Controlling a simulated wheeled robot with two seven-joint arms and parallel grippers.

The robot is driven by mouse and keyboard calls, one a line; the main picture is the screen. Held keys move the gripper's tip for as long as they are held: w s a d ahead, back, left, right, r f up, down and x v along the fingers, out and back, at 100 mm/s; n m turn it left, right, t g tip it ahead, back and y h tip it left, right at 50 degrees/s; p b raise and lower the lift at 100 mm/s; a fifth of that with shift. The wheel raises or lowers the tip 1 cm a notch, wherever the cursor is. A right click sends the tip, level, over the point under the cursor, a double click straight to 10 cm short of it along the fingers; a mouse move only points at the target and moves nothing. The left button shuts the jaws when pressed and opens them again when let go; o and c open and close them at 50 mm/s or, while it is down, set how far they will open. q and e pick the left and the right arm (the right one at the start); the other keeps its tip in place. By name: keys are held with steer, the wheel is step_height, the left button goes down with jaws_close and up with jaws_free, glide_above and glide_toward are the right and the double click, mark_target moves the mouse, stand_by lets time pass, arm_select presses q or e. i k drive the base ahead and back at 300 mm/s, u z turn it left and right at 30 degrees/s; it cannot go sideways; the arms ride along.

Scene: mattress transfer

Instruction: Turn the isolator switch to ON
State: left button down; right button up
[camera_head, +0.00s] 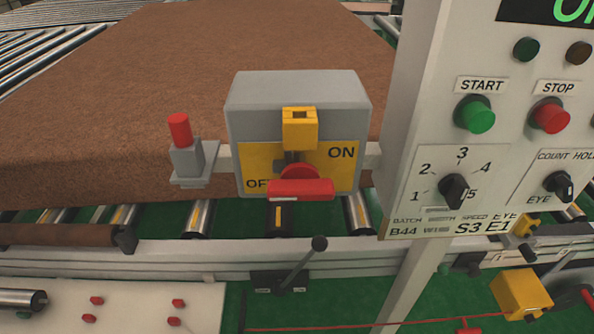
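The isolator switch is a grey box (298,92) with a yellow plate (343,176) on its front, in the middle of the head view. "OFF" is printed at the plate's lower left and "ON" at its upper right. The red handle (302,189) lies level across the lower plate, its left end beside "OFF" and partly covering that word. A red round hub (299,172) shows just above it. A yellow block (300,130) with a hole in its top sits above the hub, with a grey piece below it. Neither of my grippers is in view.
A white control panel (428,100) with START, STOP and dials stands right of the switch. A red-topped grey post (187,155) is at its left. A black-knobbed lever (304,262) stands below. A brown mattress (120,90) lies behind. A yellow block (521,294) is at lower right.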

mark_target(299, 181)
steer(key=z, duration=1.95)
steer(key=k, duration=1.45)
steer(key=u, duration=1.95)
